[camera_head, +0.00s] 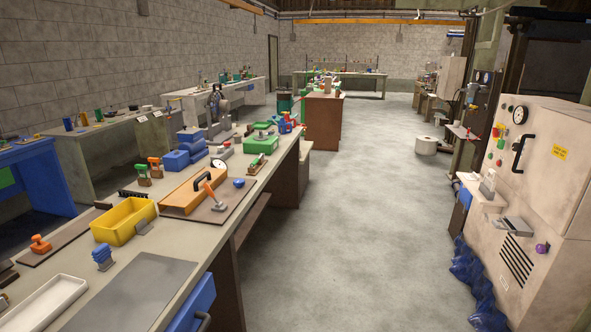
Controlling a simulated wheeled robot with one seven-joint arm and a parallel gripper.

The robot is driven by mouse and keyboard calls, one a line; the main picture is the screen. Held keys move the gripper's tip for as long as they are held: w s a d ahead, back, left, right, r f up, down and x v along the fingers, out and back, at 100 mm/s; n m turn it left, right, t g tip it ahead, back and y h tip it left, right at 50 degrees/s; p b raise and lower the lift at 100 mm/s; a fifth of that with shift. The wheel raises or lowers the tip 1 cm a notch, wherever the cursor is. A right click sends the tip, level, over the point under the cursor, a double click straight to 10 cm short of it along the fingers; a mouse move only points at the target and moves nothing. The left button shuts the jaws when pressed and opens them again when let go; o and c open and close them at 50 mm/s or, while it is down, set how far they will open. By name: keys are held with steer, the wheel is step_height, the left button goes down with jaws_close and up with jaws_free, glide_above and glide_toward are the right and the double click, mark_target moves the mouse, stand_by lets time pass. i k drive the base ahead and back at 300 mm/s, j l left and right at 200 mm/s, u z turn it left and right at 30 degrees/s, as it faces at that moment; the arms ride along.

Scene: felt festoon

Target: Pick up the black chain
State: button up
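A thin black segmented strip (133,194) lies on the long workbench just behind the yellow bin. It may be the black chain, but it is too small to tell for sure. The yellow bin (121,236) is open and looks empty. No other clear chain shows in the view. My gripper and arm are not in the picture.
The workbench (150,306) also holds an orange tray (193,187), blue boxes (176,160), a white tray (46,303) and several tools. A blue drawer (195,304) juts from its front. A pale machine cabinet (545,180) stands right. The floor (345,220) between is clear.

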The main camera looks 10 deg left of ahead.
mark_target(132, 194)
steer(key=i+u, duration=0.7)
steer(key=u, duration=0.15)
steer(key=i+l+u, duration=0.25)
steer(key=u, duration=0.15)
steer(key=i+l+u, duration=0.1)
steer(key=i+u, duration=0.25)
steer(key=i+l+u, duration=0.15)
steer(key=u, duration=0.25)
steer(key=i+l+u, duration=0.15)
steer(key=l, duration=0.3)
steer(key=i+l+u, duration=0.2)
steer(key=l, duration=0.3)
steer(key=i+l+u, duration=0.15)
steer(key=l, duration=0.35)
steer(key=i+l+u, duration=0.15)
steer(key=l, duration=0.4)
steer(key=i+l+u, duration=0.2)
steer(key=l, duration=0.35)
steer(key=l+u, duration=0.15)
steer(key=l, duration=0.4)
